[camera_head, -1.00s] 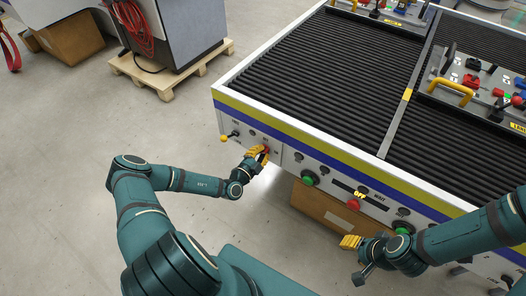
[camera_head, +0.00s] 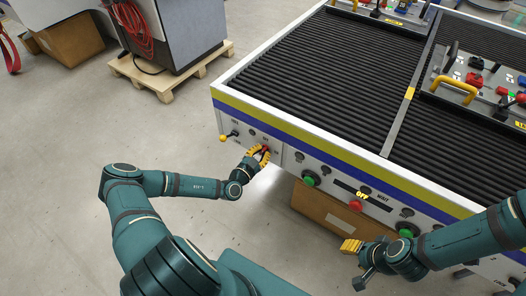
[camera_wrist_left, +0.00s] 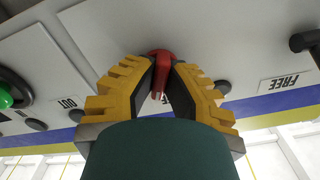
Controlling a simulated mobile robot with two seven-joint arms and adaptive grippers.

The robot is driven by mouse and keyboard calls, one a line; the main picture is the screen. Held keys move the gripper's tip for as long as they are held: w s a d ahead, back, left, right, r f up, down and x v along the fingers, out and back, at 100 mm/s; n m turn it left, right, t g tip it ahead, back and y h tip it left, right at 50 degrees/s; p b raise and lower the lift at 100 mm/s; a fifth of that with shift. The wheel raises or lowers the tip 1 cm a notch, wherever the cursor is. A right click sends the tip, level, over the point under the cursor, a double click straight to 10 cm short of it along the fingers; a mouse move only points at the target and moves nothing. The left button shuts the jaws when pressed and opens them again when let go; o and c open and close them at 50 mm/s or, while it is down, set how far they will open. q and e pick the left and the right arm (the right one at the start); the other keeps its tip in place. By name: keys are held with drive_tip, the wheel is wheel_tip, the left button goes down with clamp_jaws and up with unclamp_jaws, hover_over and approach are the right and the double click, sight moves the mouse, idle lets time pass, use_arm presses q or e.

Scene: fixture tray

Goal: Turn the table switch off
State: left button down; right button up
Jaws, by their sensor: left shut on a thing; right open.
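The table switch is a red knob (camera_wrist_left: 161,60) on the front panel of the roller table. In the left wrist view it sits between the yellow fingers of my left gripper (camera_wrist_left: 162,80), which is shut on it. In the head view my left gripper (camera_head: 258,156) is at the left part of the panel and covers most of the red switch (camera_head: 265,149). My right gripper (camera_head: 352,246) is open and empty, in front of the panel at the lower right.
The table (camera_head: 300,135) has black rollers and carries a fixture tray (camera_head: 478,85) at right. A yellow-tipped lever (camera_head: 224,138) is left of my left gripper. Green (camera_head: 309,181) and red (camera_head: 355,206) buttons lie right along the panel. A cardboard box (camera_head: 335,215) is underneath.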

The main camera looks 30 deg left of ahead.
sight(261, 153)
use_arm(q)
drive_tip(key=n+b, duration=0.1)
drive_tip(key=n, duration=0.3)
drive_tip(key=shift+r, duration=0.1)
drive_tip(key=shift+n+b, duration=0.3)
drive_tip(key=shift+b, duration=0.05)
drive_tip(key=c, duration=1.1)
unclamp_jaws()
drive_tip(key=shift+o, duration=0.2)
drive_tip(key=shift+s, duration=0.1)
drive_tip(key=shift+s+a+p, duration=0.15)
drive_tip(key=shift+s+p, duration=0.45)
drive_tip(key=shift+s, duration=1.8)
